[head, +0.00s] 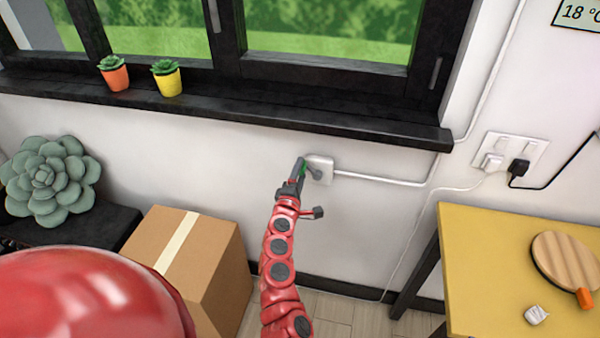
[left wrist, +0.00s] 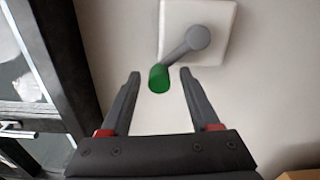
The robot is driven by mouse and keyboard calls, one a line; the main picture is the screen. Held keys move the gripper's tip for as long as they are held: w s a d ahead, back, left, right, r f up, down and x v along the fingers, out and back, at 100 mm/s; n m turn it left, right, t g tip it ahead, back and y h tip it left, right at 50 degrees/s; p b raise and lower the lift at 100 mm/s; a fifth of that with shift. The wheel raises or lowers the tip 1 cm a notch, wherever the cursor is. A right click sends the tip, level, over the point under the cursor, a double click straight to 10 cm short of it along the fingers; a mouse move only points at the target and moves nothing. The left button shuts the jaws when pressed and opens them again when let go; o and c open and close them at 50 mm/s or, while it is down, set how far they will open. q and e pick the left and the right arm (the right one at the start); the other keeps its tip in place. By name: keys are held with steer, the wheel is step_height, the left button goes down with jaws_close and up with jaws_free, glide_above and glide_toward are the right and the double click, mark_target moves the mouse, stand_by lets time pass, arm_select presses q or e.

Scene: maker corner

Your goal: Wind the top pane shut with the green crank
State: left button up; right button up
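The crank has a grey arm (left wrist: 182,48) and a green handle (left wrist: 159,78), mounted on a white wall box (head: 321,168) below the window sill. In the left wrist view the white box (left wrist: 215,20) is behind the crank. My left gripper (head: 300,171) is at the crank. In the left wrist view my left gripper (left wrist: 160,76) is open, with the green handle between its fingertips and gaps on both sides. In the head view only a sliver of green shows. The window (head: 330,30) is cut off at the top, so I cannot tell the top pane's state. My right gripper is out of view.
A black sill (head: 300,122) juts out above the crank, with an orange pot (head: 115,78) and a yellow pot (head: 168,82). A cardboard box (head: 205,245) stands below left. A yellow table (head: 490,260) is at right. A white cable conduit (head: 380,179) runs right from the wall box.

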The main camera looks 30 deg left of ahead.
arm_select(q)
steer(key=b+v, duration=0.2)
steer(key=v, duration=1.5)
steer(key=shift+s, duration=0.2)
steer(key=shift+a, duration=0.1)
